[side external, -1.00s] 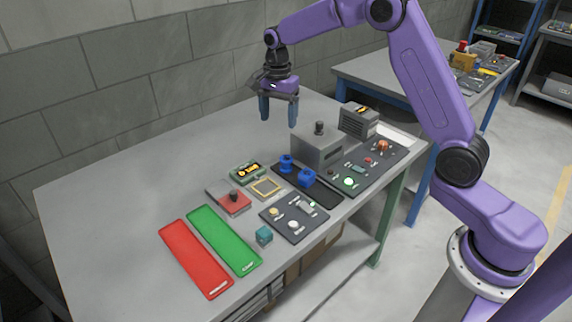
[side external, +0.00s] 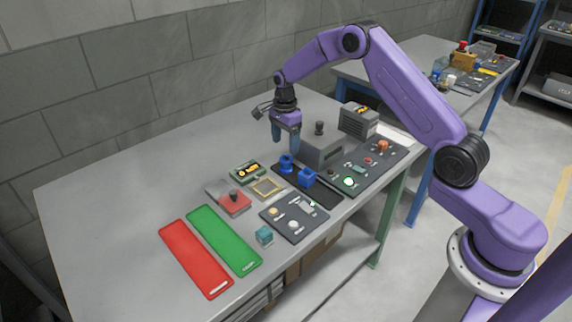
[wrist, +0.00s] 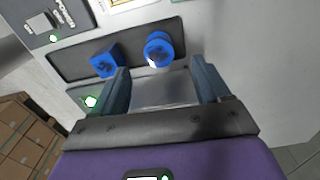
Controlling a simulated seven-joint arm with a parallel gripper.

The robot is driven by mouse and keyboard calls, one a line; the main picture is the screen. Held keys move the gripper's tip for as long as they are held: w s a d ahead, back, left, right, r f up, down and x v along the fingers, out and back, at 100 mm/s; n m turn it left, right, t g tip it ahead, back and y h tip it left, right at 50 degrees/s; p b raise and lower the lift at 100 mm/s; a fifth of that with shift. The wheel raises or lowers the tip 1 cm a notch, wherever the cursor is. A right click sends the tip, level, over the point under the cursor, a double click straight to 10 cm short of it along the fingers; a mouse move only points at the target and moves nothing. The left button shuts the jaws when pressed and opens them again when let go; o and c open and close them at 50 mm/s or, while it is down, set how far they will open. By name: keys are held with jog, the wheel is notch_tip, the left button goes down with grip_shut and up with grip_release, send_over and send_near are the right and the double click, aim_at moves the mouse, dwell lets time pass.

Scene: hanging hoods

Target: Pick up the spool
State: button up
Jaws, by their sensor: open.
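A round blue spool (wrist: 158,48) lies on a dark tray (wrist: 80,60), just beyond my fingertips in the wrist view. In the side view the spool (side external: 286,163) is at the far end of the tray (side external: 318,194). A blue square-looking block (wrist: 105,60) sits beside it, also seen in the side view (side external: 306,178). My gripper (side external: 286,145) is open and empty, low above the table beside the spool. In the wrist view the gripper (wrist: 160,68) has one finger on each side of a grey metal surface.
A grey box with a dark knob (side external: 322,150) stands close to the right of my gripper. A panel with a lit green button (side external: 368,170) lies right of the tray. Red (side external: 195,259) and green (side external: 224,241) mats lie front left. The table's back left is clear.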

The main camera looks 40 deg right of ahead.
aim_at(286, 158)
jog(key=shift+s+f, duration=0.15)
jog(key=shift+f, duration=3.45)
jog(key=shift+d, duration=0.1)
jog(key=c, duration=1.2)
